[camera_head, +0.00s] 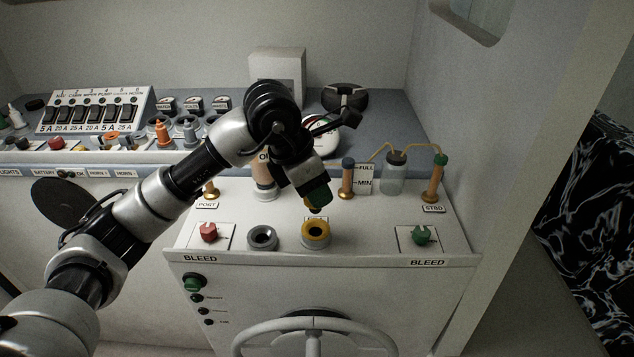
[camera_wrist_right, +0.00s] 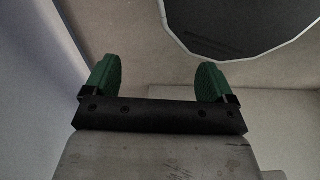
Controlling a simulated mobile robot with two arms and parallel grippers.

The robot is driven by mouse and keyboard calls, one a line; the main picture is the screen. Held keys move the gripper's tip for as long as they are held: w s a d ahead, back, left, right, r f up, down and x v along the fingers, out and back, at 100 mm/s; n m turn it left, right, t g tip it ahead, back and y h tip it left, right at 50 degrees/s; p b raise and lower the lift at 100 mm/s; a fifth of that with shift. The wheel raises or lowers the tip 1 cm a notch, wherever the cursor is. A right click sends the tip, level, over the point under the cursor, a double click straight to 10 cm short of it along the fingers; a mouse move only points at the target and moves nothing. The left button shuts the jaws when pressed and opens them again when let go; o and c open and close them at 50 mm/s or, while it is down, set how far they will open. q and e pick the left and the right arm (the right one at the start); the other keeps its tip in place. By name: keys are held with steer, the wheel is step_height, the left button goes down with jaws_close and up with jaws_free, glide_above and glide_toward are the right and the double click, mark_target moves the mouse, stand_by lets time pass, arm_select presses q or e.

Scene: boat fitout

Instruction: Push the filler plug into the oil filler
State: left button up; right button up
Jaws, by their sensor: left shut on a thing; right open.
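Only a little of this thing, likely the filler plug (camera_head: 314,208), shows below the fingertips; the rest is hidden. A yellow-ringed filler opening (camera_head: 316,234) lies just below and in front of the fingertips, apart from them in the picture. A grey-ringed opening (camera_head: 262,238) is to its left. The label behind the yellow ring is mostly hidden, so I cannot read which is the oil filler. My right gripper (camera_wrist_right: 158,82) is open and empty in the right wrist view.
A red knob (camera_head: 208,232) and a green knob (camera_head: 421,236) flank the openings. Upright wooden-handled fittings, a clear bottle (camera_head: 395,174) and a thin tube stand behind. A steering wheel (camera_head: 313,330) is below in front. A switch panel (camera_head: 95,111) is at the back left.

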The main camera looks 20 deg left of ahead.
arm_select(q)
steer(key=shift+f+b, duration=0.5)
steer(key=shift+f, duration=0.55)
steer(key=shift+f+b, duration=0.4)
steer(key=shift+f, duration=0.45)
steer(key=shift+f+b, duration=1.45)
steer(key=shift+b, duration=0.15)
arm_select(e)
steer(key=shift+d+f, duration=0.2)
steer(key=shift+f, duration=1.1)
steer(key=shift+d+f, duration=0.15)
steer(key=shift+f, duration=1.1)
arm_select(q)
steer(key=o, duration=1)
steer(key=b+v, duration=0.2)
steer(key=v, duration=0.8)
steer(key=shift+s+a+r, duration=0.15)
steer(key=shift+r, duration=0.2)
arm_select(e)
step_height(320, 180, down, 2)
steer(key=shift+d+f, duration=0.15)
steer(key=shift+f, duration=0.1)
